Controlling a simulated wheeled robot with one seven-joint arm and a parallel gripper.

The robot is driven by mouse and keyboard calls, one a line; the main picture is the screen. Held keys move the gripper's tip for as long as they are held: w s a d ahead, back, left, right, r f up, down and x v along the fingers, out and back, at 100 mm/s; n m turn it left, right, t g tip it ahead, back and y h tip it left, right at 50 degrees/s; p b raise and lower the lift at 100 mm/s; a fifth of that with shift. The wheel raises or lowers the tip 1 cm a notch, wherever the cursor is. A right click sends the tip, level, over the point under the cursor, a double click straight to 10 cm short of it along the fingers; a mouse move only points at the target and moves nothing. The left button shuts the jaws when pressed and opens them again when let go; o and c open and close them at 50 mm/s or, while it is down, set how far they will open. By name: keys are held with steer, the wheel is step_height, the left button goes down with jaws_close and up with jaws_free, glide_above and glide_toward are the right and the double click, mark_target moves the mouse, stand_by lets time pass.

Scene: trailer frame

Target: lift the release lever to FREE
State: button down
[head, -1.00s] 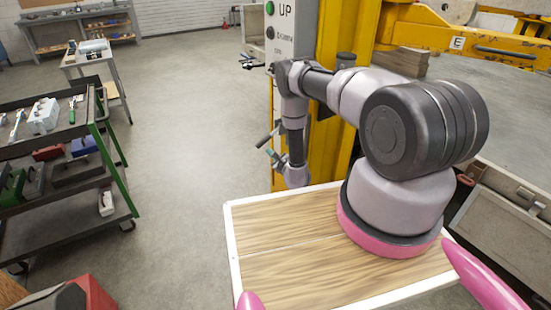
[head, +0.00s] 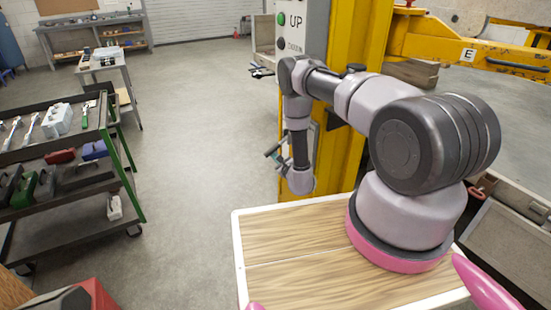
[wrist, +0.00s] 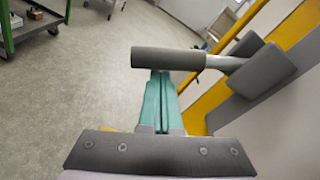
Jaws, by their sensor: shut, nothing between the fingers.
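The release lever shows in the wrist view as a dark grey cylindrical grip (wrist: 165,58) on a metal rod, running right to a grey bracket (wrist: 262,70) on the yellow post. The grip lies roughly level across the picture. My gripper (wrist: 160,76) has teal fingers, shut together and empty. Their tips overlap the lower edge of the grip in the picture; I cannot tell whether they touch it. In the head view the dark grip (head: 273,149) and my gripper (head: 281,160) are small, left of the post. No FREE marking is readable.
The yellow post (head: 354,50) carries a grey control box (head: 297,38) with a green button marked UP. A tool cart (head: 75,195) stands at left. A grey table (head: 99,66) is behind it. The floor between cart and post is clear.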

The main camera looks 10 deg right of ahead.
steer(key=shift+a+r+m, duration=0.2)
steer(key=shift+r+m, duration=0.15)
steer(key=shift+m, duration=0.05)
steer(key=shift+s+a+r+m+g+y, duration=0.15)
steer(key=shift+a+r+m+y, duration=0.1)
steer(key=shift+r+m, duration=0.35)
steer(key=shift+s+a+r+m+g+y, duration=0.15)
steer(key=shift+a+r+m, duration=0.1)
steer(key=shift+r+m, duration=0.35)
step_height(320, 180, up, 8)
steer(key=m+y, duration=0.1)
steer(key=m, duration=0.5)
glide_above(270, 150)
steer(key=s, duration=0.2)
steer(key=shift+w+d, duration=0.2)
steer(key=v, duration=1)
steer(key=shift+s+d, duration=0.25)
steer(key=shift+s, duration=0.1)
